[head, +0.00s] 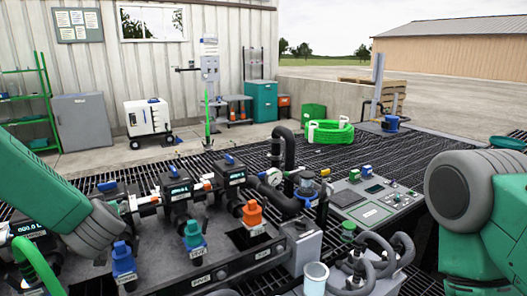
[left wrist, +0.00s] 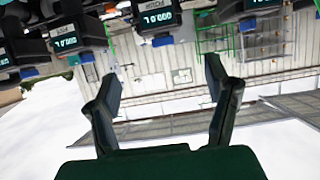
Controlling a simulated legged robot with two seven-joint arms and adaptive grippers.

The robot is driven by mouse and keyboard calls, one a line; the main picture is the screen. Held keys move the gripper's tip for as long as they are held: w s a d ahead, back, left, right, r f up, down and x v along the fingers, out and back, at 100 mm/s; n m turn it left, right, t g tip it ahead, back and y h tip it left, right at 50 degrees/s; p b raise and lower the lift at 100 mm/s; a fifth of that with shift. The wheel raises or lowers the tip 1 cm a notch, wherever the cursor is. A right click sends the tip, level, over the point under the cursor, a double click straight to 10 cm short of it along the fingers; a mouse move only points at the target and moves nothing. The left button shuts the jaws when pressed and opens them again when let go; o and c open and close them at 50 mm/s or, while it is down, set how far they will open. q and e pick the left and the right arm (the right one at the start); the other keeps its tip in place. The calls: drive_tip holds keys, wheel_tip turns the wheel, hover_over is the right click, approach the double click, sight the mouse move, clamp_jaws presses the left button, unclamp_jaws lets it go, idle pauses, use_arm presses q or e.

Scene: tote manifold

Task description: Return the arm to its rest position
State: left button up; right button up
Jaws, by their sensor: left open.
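In the left wrist view my left gripper (left wrist: 163,80) has its two dark fingers spread wide apart. Nothing is between the fingers. In the head view my green left arm (head: 45,190) reaches in from the left over the near left of the manifold (head: 165,278); its gripper cannot be made out there. My right arm (head: 475,200) shows as large green and grey links at the right edge, and its gripper is out of frame. Several dark meters with lit displays (left wrist: 156,18) run along the top of the left wrist view, apart from the fingers.
The manifold carries blue, teal (head: 194,236) and orange (head: 252,214) couplings. A control panel (head: 372,197), black pipes (head: 290,150) and grey hoses (head: 372,255) stand right of it. A white cup (head: 315,280) is at the front.

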use_arm(q)
drive_tip(key=s+d+f+m+g+h, duration=0.2)
drive_tip(key=s+d+f+m+h, duration=0.15)
drive_tip(key=s+f, duration=0.65)
drive_tip(key=s+d+f+m+g+h, duration=0.2)
drive_tip(key=s+d+f, duration=0.35)
drive_tip(key=f, duration=0.75)
drive_tip(key=s+f+m+g+h, duration=0.1)
drive_tip(key=s+f+g, duration=0.2)
drive_tip(key=s, duration=0.9)
drive_tip(key=s+f+g, duration=0.3)
drive_tip(key=s+f, duration=0.1)
drive_tip(key=s, duration=0.8)
drive_tip(key=shift+s+d+f+m+g+h, duration=0.25)
drive_tip(key=shift+s+d+m+g+h, duration=0.05)
drive_tip(key=shift+d+m+g+h, duration=0.1)
